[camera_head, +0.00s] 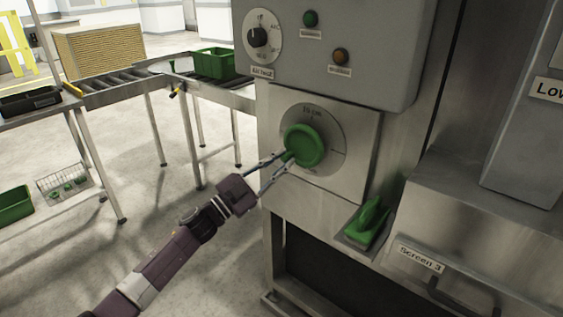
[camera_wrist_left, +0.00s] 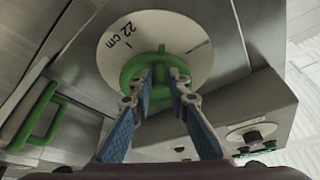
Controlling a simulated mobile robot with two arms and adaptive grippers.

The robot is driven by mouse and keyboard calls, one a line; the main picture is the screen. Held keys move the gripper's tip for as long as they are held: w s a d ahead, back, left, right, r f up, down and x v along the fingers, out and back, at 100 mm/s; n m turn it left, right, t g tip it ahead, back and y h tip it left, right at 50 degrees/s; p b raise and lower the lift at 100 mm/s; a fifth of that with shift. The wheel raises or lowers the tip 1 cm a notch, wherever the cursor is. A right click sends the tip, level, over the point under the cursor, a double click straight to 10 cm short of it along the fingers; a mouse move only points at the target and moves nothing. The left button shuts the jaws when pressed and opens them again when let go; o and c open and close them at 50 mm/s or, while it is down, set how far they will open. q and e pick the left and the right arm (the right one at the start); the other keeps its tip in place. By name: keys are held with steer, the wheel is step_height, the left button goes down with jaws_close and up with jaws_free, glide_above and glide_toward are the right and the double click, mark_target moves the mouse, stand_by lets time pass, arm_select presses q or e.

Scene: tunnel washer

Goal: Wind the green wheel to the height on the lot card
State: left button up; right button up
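The green wheel (camera_head: 304,146) sits on a round dial plate (camera_head: 334,128) on the machine's front panel; a height mark in cm shows above it, too small to read surely. In the left wrist view the wheel (camera_wrist_left: 131,69) is near, and a mark on the dial (camera_wrist_left: 193,62) reads 22 cm. My left gripper (camera_head: 283,162) reaches the wheel's lower left edge. In the left wrist view its fingertips (camera_wrist_left: 161,78) close on either side of a green grip on the wheel. I cannot make out a lot card. My right gripper is out of view.
A green lever handle (camera_head: 368,222) sits below right of the dial. Above are a black selector knob (camera_head: 258,38), a green button (camera_head: 310,18) and an amber one (camera_head: 340,56). A roller conveyor with a green crate (camera_head: 214,64) stands left. Open floor lies between.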

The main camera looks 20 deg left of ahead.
arm_select(q)
steer(key=o, duration=0.4)
steer(key=shift+a+r, duration=0.15)
steer(key=shift+r, duration=0.1)
steer(key=shift+f, duration=0.1)
steer(key=v, duration=1.2)
